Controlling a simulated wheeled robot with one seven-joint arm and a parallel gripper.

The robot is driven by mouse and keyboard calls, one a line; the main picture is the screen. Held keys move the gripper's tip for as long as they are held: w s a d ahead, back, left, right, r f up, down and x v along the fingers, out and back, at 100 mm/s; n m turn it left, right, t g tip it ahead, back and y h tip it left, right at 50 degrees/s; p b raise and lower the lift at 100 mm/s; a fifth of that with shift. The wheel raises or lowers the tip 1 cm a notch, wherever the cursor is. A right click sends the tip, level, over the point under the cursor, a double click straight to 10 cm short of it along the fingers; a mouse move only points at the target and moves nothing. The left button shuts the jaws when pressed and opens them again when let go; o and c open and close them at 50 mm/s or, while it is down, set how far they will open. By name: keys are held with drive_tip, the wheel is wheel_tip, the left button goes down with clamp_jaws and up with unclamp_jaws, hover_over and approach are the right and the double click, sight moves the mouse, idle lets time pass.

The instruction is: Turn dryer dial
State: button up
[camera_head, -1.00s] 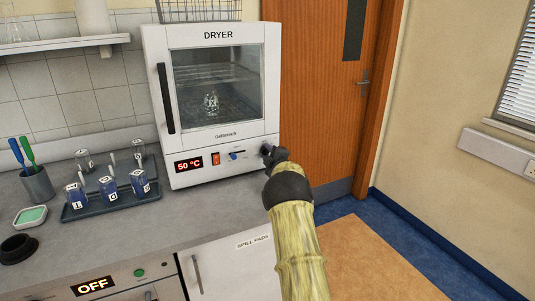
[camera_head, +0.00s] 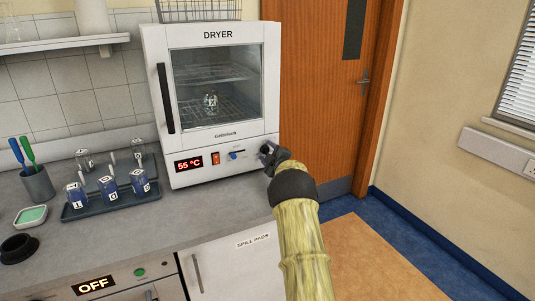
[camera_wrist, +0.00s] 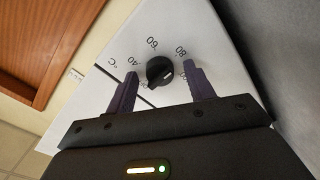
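The dryer (camera_head: 215,100) is a white cabinet with a glass door on the counter. Its red display (camera_head: 189,164) reads 55 °C. The black dial (camera_wrist: 160,72) shows in the wrist view, with a scale of numbers around it, among them 40, 60 and 80. My gripper (camera_head: 268,150) is at the dryer's lower right front corner. In the wrist view my gripper (camera_wrist: 162,80) has its two fingers on either side of the dial, with gaps visible between fingers and dial.
A tray (camera_head: 75,214) with several labelled jars stands left of the dryer. A red switch (camera_head: 215,158) and a blue knob (camera_head: 233,155) are on the dryer's panel. A wooden door (camera_head: 320,90) is to the right.

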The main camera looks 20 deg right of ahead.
idle(0.3)
drive_tip(key=s+b, duration=0.2)
drive_tip(key=s, duration=1.5)
drive_tip(key=shift+s+d, duration=0.2)
drive_tip(key=shift+d, duration=0.05)
drive_tip(key=shift+s+a+f+m+g+h, duration=0.1)
drive_tip(key=shift+a+m+g+h, duration=0.4)
drive_tip(key=shift+m, duration=0.3)
drive_tip(key=s+a+m+g, duration=0.1)
drive_tip(key=s+a+f+m+g+h, duration=0.1)
drive_tip(key=a+m, duration=0.1)
drive_tip(key=s+a+f+m+g, duration=0.1)
drive_tip(key=a, duration=0.1)
drive_tip(key=shift+s+h, duration=0.25)
drive_tip(key=shift+h, duration=0.15)
drive_tip(key=s+a+f+m+g+y, duration=0.1)
drive_tip(key=s+a+f+m+g, duration=0.1)
drive_tip(key=s+a+g, duration=0.5)
drive_tip(key=s+a+f+m+g, duration=0.1)
drive_tip(key=s+a+f+m, duration=0.3)
drive_tip(key=s, duration=0.7)
drive_tip(key=s+a+f+m+g+y, duration=0.1)
drive_tip(key=s+a+g, duration=0.2)
drive_tip(key=s+a, duration=0.55)
wheel_tip(320, 180, up, 15)
drive_tip(key=d+p, duration=0.1)
drive_tip(key=p, duration=1.4)
drive_tip(key=shift+s+d, duration=0.15)
drive_tip(key=shift+s, duration=0.3)
